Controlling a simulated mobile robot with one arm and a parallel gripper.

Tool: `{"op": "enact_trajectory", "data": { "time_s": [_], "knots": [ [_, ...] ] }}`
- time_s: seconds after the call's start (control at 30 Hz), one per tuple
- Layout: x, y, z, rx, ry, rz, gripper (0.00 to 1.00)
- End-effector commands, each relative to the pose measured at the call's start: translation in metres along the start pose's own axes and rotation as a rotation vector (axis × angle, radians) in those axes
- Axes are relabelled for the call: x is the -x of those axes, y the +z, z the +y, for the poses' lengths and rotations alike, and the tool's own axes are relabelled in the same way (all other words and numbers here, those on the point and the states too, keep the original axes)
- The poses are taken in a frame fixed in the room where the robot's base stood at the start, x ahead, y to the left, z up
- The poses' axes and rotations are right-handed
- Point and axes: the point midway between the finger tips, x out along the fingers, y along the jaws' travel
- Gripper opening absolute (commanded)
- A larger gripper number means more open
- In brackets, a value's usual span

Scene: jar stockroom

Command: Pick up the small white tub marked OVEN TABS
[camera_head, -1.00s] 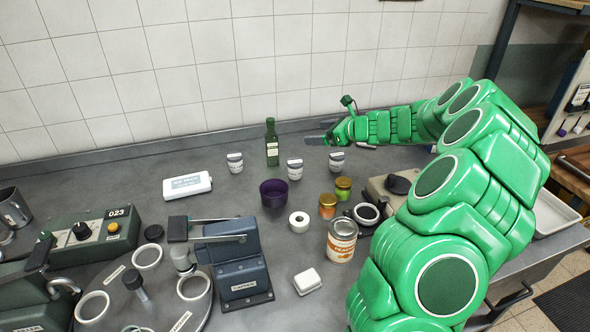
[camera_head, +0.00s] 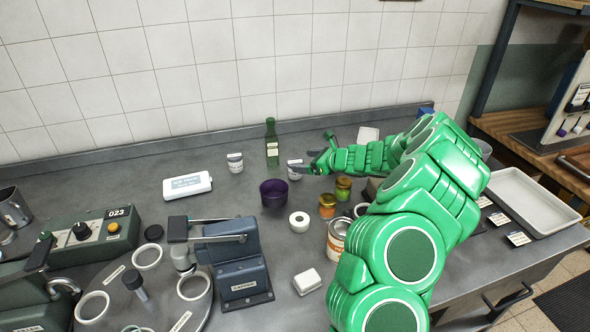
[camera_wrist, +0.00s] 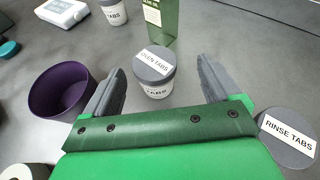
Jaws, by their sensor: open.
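The small white tub with a grey lid marked OVEN TABS (camera_wrist: 154,84) stands upright between my fingers in the wrist view. It also shows in the head view (camera_head: 294,174), partly covered by my gripper (camera_head: 304,166). My gripper (camera_wrist: 160,72) is open and empty, with one finger on each side of the tub. A similar tub marked RINSE TABS (camera_wrist: 290,140) stands at the right of the wrist view. Another similar tub (camera_head: 235,163) stands to the left in the head view.
A green bottle (camera_head: 272,145) stands just behind the tub. A purple bowl (camera_head: 273,194) is close in front on the left. Counter space left of the bottle is fairly clear.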

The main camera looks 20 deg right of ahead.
Motion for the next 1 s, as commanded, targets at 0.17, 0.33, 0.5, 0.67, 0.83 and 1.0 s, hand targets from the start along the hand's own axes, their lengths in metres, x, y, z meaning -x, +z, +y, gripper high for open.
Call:
{"op": "enact_trajectory", "data": {
  "time_s": [0.17, 0.33, 0.5, 0.67, 0.83, 1.0],
  "knots": [
    [-0.015, -0.001, 0.001, -0.001, 0.001, 0.001, 0.90],
    [-0.019, -0.002, 0.001, -0.002, 0.001, 0.001, 0.90],
    [-0.033, -0.007, 0.006, -0.004, 0.003, 0.002, 0.90],
    [-0.053, -0.011, 0.010, -0.002, 0.004, 0.002, 0.90],
    [-0.068, -0.010, 0.009, -0.001, 0.002, 0.001, 0.90],
    [-0.069, -0.010, 0.008, -0.002, 0.001, 0.000, 0.90]
  ]
}}
